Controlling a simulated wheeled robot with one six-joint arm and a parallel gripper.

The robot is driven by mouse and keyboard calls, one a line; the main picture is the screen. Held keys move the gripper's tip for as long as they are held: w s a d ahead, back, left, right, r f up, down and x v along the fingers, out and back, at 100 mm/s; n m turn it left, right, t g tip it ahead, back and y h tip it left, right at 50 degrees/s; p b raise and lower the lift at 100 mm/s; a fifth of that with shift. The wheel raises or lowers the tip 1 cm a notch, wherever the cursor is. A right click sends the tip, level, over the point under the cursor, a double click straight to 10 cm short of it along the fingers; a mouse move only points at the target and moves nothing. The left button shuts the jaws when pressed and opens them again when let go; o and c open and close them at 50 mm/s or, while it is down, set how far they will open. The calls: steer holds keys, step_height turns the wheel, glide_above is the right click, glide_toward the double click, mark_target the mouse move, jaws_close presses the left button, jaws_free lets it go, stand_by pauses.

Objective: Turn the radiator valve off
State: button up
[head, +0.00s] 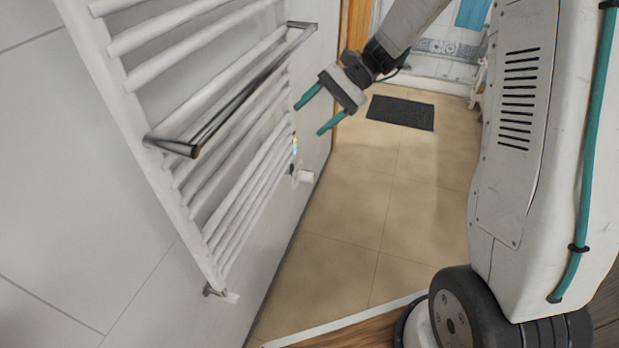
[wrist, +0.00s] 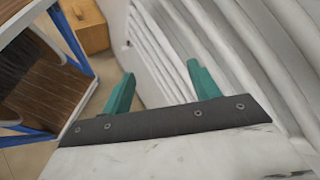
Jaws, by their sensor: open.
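The white towel radiator (head: 232,195) is mounted on the left wall in the head view, and its bars fill the right of the wrist view (wrist: 265,50). A small white valve knob (head: 304,176) sticks out at the radiator's lower far corner. I cannot make out the knob in the wrist view. My gripper (head: 320,110) has teal fingers spread apart with nothing between them. It is above the valve knob in the head picture, apart from it. The wrist view shows both fingers (wrist: 161,72) open beside the radiator.
A metal towel rail (head: 235,100) juts from the radiator. A dark mat (head: 400,113) lies on the tiled floor (head: 350,210), which is mostly clear. In the wrist view, a blue-framed wooden shelf (wrist: 45,95) stands left, with a wooden box (wrist: 88,28) beyond.

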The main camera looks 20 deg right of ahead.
steer(key=w+d+f+m+t+y, duration=0.25)
steer(key=w+f+m, duration=0.25)
steer(key=w+f, duration=0.5)
steer(key=m+t, duration=1)
steer(key=m, duration=0.2)
glide_toward(309, 178)
steer(key=w, duration=0.1)
steer(key=w+f, duration=0.1)
steer(key=w+a, duration=0.1)
steer(key=shift+a+f+y, duration=0.15)
steer(key=shift+f+y, duration=0.15)
steer(key=shift+y, duration=0.05)
steer(key=x, duration=0.7)
steer(key=shift+w+a+f, duration=0.1)
steer(key=shift+w+a, duration=0.1)
steer(key=shift+a, duration=0.05)
steer(key=c, duration=1)
